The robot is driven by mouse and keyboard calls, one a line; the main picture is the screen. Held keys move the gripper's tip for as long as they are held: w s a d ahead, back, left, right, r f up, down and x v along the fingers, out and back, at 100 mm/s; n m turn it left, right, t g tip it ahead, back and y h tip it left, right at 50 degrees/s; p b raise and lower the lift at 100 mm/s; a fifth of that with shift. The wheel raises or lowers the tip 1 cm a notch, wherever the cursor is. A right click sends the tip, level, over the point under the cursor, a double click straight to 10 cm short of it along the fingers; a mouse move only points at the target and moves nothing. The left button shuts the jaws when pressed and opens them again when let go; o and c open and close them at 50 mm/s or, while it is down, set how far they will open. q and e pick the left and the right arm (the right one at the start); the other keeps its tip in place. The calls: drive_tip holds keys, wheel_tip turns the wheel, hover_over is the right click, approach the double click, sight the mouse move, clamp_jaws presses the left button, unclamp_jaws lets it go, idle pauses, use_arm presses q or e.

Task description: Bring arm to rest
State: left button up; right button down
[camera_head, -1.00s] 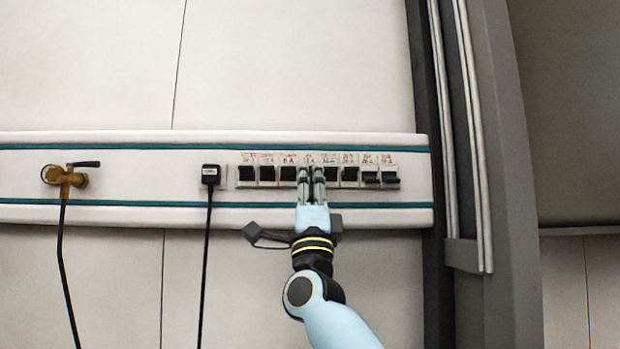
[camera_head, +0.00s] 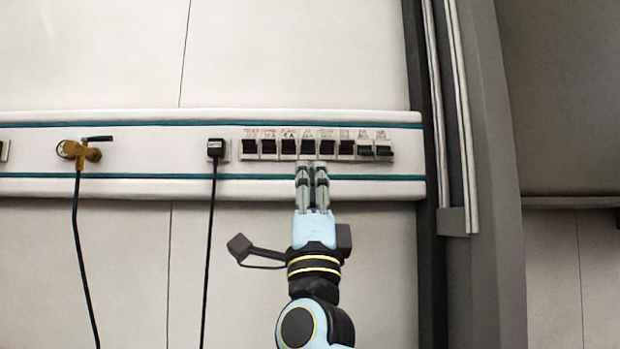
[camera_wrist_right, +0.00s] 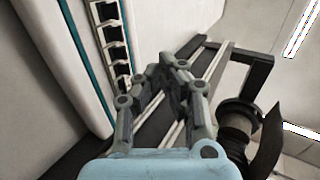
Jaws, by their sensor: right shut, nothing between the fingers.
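My right arm comes up from the bottom of the head view. Its gripper (camera_head: 312,172) is shut and empty, with the fingertips just below the row of black switches (camera_head: 307,147) on the white wall rail. The gripper also shows in the right wrist view (camera_wrist_right: 165,75), fingers together, with the switch row (camera_wrist_right: 113,45) off to its left. In the head view the fingertips overlap the lower edge of the switches; I cannot tell from this whether they touch. My left gripper is not in view.
A brass valve (camera_head: 80,151) with a black hose and a black plug (camera_head: 215,148) with a cable sit on the rail (camera_head: 350,190) to the left. A dark grey pillar (camera_head: 480,200) stands to the right. The wall below the rail is bare between the cable and pillar.

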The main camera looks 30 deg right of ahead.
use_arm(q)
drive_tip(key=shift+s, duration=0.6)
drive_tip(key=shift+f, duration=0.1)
